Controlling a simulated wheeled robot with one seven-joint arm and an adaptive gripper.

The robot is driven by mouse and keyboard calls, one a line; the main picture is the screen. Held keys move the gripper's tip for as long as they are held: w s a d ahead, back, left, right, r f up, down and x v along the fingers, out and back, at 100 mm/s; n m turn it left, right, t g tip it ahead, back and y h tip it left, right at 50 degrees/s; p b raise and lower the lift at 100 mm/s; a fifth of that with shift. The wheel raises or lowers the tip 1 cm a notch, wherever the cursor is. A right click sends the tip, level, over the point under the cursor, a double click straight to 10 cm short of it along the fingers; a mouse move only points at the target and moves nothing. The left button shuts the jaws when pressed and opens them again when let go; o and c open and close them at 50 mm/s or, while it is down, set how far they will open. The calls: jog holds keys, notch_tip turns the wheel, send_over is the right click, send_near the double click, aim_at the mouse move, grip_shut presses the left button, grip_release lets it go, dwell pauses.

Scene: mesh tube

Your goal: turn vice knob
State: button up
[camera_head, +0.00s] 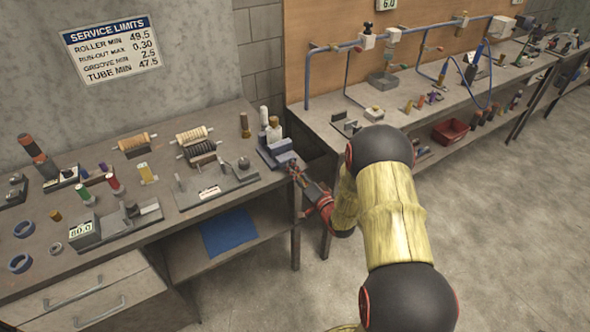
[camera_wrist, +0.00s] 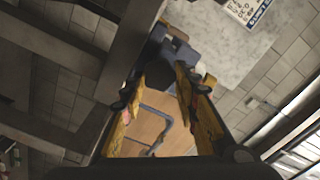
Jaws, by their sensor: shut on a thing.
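The blue-grey vice (camera_head: 277,152) stands at the right front corner of the left workbench. My gripper (camera_head: 297,174) reaches in from the right at the vice's front end, just off the bench edge. Its fingers are closed in around the vice knob, which is mostly hidden by them in the head view. In the wrist view the blue vice (camera_wrist: 182,52) lies just beyond the fingertips of my gripper (camera_wrist: 158,82). The exact contact on the knob is too dark and small to make out.
The left workbench (camera_head: 50,242) carries rollers, gauges and several small cylinders. A plate fixture (camera_head: 215,185) lies left of the vice. Bottles (camera_head: 273,128) stand behind the vice. A second bench (camera_head: 335,140) with blue piping stands to the right, past a narrow gap. Open floor (camera_head: 500,240) lies at right.

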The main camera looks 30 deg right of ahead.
jog(key=shift+f+m, duration=0.1)
jog(key=shift+m, duration=0.6)
jog(key=o, duration=1.2)
jog(key=shift+c, duration=0.2)
jog(key=shift+s, duration=0.15)
jog(key=s, duration=0.7)
jog(key=shift+s+d, duration=0.15)
jog(key=shift+s, duration=0.25)
